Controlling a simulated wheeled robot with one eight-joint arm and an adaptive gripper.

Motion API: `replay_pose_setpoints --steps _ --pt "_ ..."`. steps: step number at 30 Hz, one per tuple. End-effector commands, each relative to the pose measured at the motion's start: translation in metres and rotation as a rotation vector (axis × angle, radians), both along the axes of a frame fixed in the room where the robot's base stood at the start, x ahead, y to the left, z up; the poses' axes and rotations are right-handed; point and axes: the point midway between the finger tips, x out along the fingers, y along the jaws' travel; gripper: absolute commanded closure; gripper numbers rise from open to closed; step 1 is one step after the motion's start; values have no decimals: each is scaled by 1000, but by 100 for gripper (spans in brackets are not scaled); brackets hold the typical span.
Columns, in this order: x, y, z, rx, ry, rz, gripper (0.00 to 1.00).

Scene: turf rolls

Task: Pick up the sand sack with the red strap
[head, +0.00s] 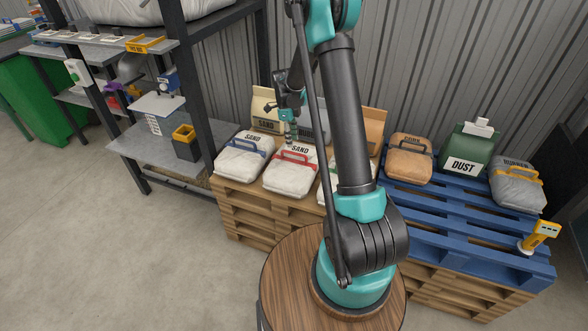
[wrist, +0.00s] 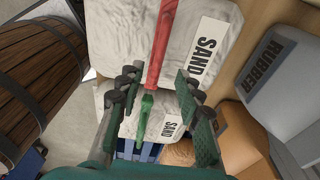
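The white sand sack with the red strap (head: 288,180) lies on the wooden pallet in the head view, between a sack with a blue strap and one with a green strap. In the wrist view, the same sack (wrist: 125,40) fills the upper middle, and its red strap (wrist: 162,45) runs down between the fingers. My gripper (head: 291,140) points down at the strap; it is open in the wrist view (wrist: 160,105), with a finger on each side. I cannot tell how far the fingertips are above the sack.
The blue-strap sand sack (head: 243,158) is close on the left. The green-strap sack (wrist: 142,123) is close on the other side, partly hidden by my arm in the head view. Upright bags, one a tan sand bag (head: 266,105), stand behind. A metal shelf (head: 160,150) is at left.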

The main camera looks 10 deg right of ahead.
Motion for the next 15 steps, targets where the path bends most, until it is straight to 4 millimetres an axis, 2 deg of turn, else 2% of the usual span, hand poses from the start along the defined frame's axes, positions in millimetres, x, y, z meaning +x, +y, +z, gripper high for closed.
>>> replay_pose_setpoints --steps 3,11,15 --pt "-1 -2 -18 0 0 0 65" --pt "-3 -3 -35 0 0 1 65" --pt "-5 -5 -54 0 0 1 65"
